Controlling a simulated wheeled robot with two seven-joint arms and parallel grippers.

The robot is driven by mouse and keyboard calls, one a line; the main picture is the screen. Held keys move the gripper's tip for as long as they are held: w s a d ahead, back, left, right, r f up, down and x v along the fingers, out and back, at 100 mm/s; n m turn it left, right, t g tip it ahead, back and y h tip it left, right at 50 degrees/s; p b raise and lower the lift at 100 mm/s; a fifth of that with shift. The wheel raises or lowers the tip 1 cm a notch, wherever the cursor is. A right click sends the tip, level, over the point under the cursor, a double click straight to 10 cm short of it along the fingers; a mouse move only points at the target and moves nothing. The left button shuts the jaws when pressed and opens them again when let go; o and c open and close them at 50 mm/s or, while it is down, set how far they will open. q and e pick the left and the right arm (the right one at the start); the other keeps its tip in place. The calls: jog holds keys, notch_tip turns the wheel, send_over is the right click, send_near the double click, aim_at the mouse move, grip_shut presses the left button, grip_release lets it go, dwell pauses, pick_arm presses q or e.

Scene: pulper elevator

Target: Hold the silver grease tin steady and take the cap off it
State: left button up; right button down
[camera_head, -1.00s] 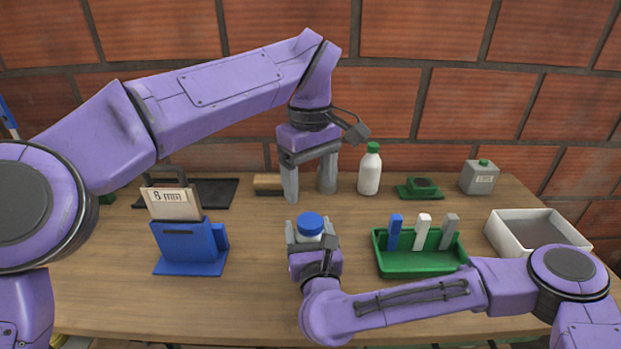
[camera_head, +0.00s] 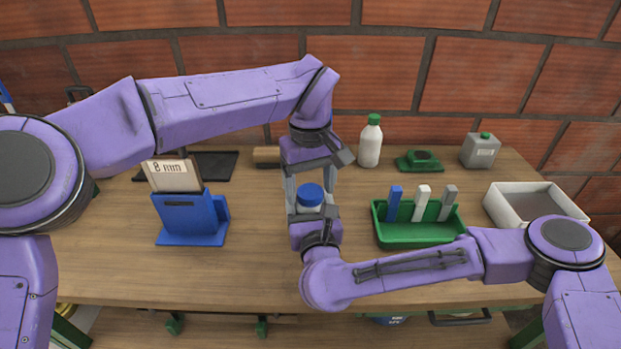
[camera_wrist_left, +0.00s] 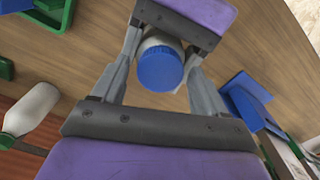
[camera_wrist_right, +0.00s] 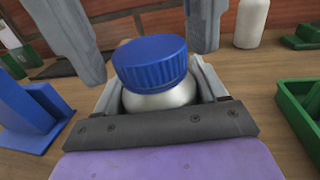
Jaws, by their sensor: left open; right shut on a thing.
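The silver tin (camera_wrist_right: 160,98) stands upright with its ribbed blue cap (camera_wrist_right: 150,65) on it. My right gripper (camera_head: 310,214) is shut around the tin's body, below the cap. My left gripper (camera_head: 311,188) points down from above and is open. Its fingers are on either side of the cap, which the left wrist view also shows between them (camera_wrist_left: 160,69). In the right wrist view the left fingers appear apart from the cap, with gaps on both sides. The tin's lower part is hidden by the right gripper.
A blue holder (camera_head: 190,222) with an 8 mm card stands left. A green tray (camera_head: 415,235) with upright blue, white and grey pieces is right. A white bottle (camera_head: 370,147), grey can (camera_head: 481,151) and white box (camera_head: 535,211) stand behind and right. The front-left table is clear.

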pick_arm(q)
jog(key=c, duration=1.1)
jog(key=n, duration=2.1)
jog(key=shift+r, duration=0.1)
jog(key=n, duration=3.3)
jog(key=shift+r, duration=0.1)
